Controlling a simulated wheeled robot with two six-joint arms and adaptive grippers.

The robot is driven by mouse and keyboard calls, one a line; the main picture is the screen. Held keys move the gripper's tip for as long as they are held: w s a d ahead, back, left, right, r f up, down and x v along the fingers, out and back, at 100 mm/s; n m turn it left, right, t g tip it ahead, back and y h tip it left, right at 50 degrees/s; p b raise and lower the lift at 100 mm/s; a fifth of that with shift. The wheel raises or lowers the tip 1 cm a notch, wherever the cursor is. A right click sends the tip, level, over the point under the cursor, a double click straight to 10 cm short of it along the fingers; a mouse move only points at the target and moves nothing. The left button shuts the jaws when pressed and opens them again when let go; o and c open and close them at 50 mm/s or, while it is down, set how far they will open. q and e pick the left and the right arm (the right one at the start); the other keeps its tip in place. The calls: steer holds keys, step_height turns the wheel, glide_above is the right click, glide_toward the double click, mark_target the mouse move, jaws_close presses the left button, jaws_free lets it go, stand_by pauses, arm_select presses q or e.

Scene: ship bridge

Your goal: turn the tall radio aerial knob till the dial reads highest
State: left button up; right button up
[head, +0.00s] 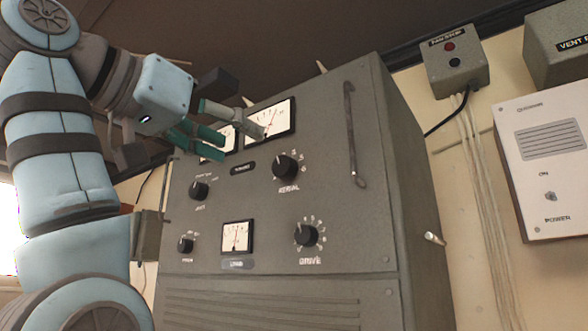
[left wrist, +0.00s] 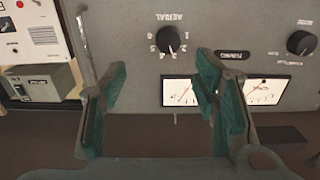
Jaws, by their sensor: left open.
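The tall grey radio cabinet (head: 345,215) fills the middle of the head view. Its black AERIAL knob (head: 287,167) sits on the upper front, below the right-hand white meter (head: 284,115). A second meter (head: 218,146) beside it is partly hidden by my fingers. My left gripper (head: 240,143) is open and empty in front of the meters, up and left of the knob. In the left wrist view, which is upside down, the AERIAL knob (left wrist: 170,40) shows beyond the open fingers (left wrist: 165,82), not touched by them. My right gripper is out of view.
Other knobs sit nearby: the DRIVE knob (head: 306,235) below and two smaller knobs (head: 199,190) at left. A small lower meter (head: 237,237) lies between. A long upright handle (head: 351,135) stands right of the AERIAL knob. Wall boxes (head: 455,62) are at right.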

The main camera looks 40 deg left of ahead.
mark_target(281, 167)
arm_select(q)
steer(key=w+p, duration=0.2)
steer(key=w+a+r+p, duration=0.1)
steer(key=w+p, duration=0.1)
steer(key=w, duration=0.1)
steer(key=w+p, duration=0.2)
steer(key=p, duration=0.1)
steer(key=shift+w+a+r, duration=0.15)
steer(key=shift+w+a, duration=0.15)
steer(key=shift+a, duration=0.1)
steer(key=shift+w+p, duration=0.7)
steer(key=shift+w, duration=0.25)
steer(key=w, duration=0.1)
steer(key=w+f, duration=0.1)
steer(key=w, duration=0.1)
steer(key=shift+d+f, duration=0.15)
steer(key=shift+d, duration=0.05)
steer(key=shift+s+b, duration=0.3)
steer(key=shift+a, duration=0.1)
steer(key=shift+c, duration=0.7)
steer(key=c, duration=1)
